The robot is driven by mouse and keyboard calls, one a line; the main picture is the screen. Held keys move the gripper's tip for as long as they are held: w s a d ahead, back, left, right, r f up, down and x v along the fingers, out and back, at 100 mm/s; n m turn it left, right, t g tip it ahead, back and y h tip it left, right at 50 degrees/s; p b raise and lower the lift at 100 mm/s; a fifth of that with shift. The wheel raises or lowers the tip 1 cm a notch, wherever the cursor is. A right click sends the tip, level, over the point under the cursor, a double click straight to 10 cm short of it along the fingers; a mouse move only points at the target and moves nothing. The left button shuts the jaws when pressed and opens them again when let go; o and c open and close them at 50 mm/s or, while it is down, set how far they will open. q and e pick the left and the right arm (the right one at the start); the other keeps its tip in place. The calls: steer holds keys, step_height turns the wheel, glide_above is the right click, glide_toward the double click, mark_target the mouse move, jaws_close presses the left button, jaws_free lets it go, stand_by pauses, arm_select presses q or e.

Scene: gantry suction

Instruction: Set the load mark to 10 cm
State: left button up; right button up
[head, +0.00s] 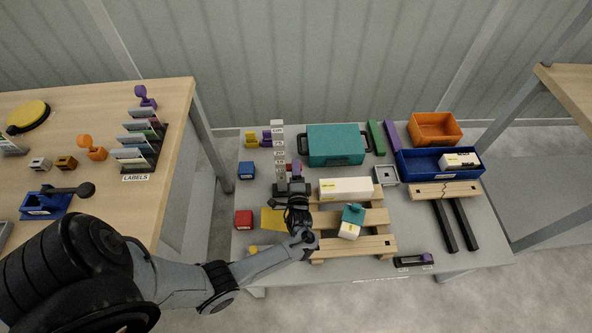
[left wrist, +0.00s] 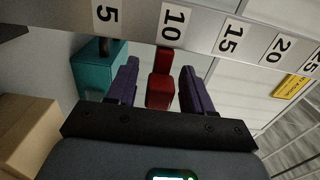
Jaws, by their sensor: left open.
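The scale post (head: 279,148) is a pale upright with black number labels, standing near the back of the low table. In the left wrist view the scale (left wrist: 200,32) crosses the top, with 5, 10, 15, 20 and 25 readable. The load mark (left wrist: 160,90) is a red block with a red piece behind it, which meets the scale's edge close beside the 10 label. My left gripper (left wrist: 158,78) has purple fingers, one on each side of the red block, with visible gaps. In the head view this gripper (head: 292,168) is at the post. My right gripper is not in view.
A teal case (head: 335,143) stands right of the post. A wooden pallet (head: 375,243) carries a white box (head: 345,187). A blue tray (head: 410,172) and an orange bin (head: 435,128) are at the right. A red block (head: 244,219) lies left of my forearm.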

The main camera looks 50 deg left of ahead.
arm_select(q)
steer(key=shift+s+d, duration=0.35)
steer(key=shift+d, duration=0.2)
steer(key=p+v, duration=0.2)
steer(key=v, duration=0.7)
steer(key=shift+s+d, duration=0.2)
